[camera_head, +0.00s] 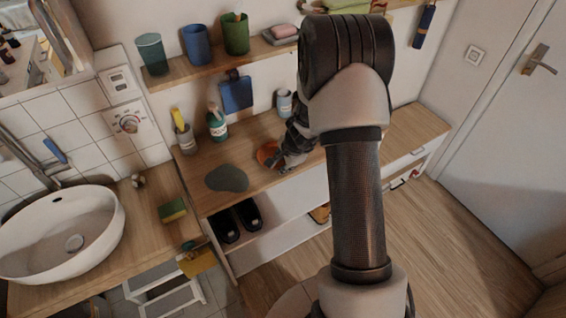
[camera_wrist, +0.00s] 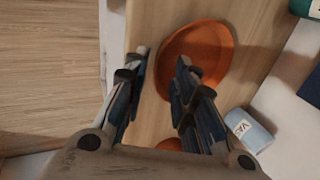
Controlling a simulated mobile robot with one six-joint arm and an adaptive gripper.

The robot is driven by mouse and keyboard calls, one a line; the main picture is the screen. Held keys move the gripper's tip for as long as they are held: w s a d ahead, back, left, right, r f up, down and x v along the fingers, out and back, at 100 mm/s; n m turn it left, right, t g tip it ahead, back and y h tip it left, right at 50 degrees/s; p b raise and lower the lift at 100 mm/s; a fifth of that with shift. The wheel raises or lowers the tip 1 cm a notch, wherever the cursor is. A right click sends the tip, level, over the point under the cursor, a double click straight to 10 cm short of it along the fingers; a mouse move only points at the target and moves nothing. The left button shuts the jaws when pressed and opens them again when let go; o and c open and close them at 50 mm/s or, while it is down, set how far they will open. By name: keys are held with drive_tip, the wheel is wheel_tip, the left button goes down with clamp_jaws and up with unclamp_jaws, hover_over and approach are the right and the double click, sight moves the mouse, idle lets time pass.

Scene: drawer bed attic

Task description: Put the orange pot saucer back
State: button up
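The orange pot saucer (camera_wrist: 210,55) is a round, shallow dish lying on the wooden bench top in the wrist view. In the head view the orange saucer (camera_head: 266,152) shows only in part beside my gripper (camera_head: 282,160). My gripper (camera_wrist: 162,60) is open, its fingers apart. In the wrist view the right finger overlaps the saucer, and the saucer's left rim shows between the two fingertips. I cannot tell whether the fingers touch it. A second orange patch (camera_wrist: 170,144) shows low between the fingers, mostly hidden.
A pale cup with lettering (camera_wrist: 247,130) stands close to the right finger. A grey-green flat mat (camera_head: 227,178) lies left of the saucer. Bottle (camera_head: 216,124) and a grey holder (camera_head: 186,137) stand behind. A wall shelf (camera_head: 185,72) with cups hangs above. The bench's right end is clear.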

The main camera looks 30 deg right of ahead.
drive_tip(key=p+v, duration=0.4)
drive_tip(key=v, duration=0.7)
drive_tip(key=s+a+r+n+y, duration=0.1)
drive_tip(key=s+a+r+n, duration=0.25)
drive_tip(key=a+r, duration=0.4)
drive_tip(key=s+a+r+n+y, duration=0.1)
drive_tip(key=s+a+r+n, duration=0.1)
drive_tip(key=a+r+n, duration=0.55)
drive_tip(key=s+r+n+h, duration=0.1)
drive_tip(key=s+r+n, duration=0.2)
drive_tip(key=s, duration=0.7)
drive_tip(key=s+r+n+h, duration=0.1)
drive_tip(key=s+r+n, duration=0.3)
drive_tip(key=s, duration=0.6)
drive_tip(key=shift+a+r, duration=0.45)
drive_tip(key=shift+r, duration=0.3)
drive_tip(key=shift+d, duration=0.1)
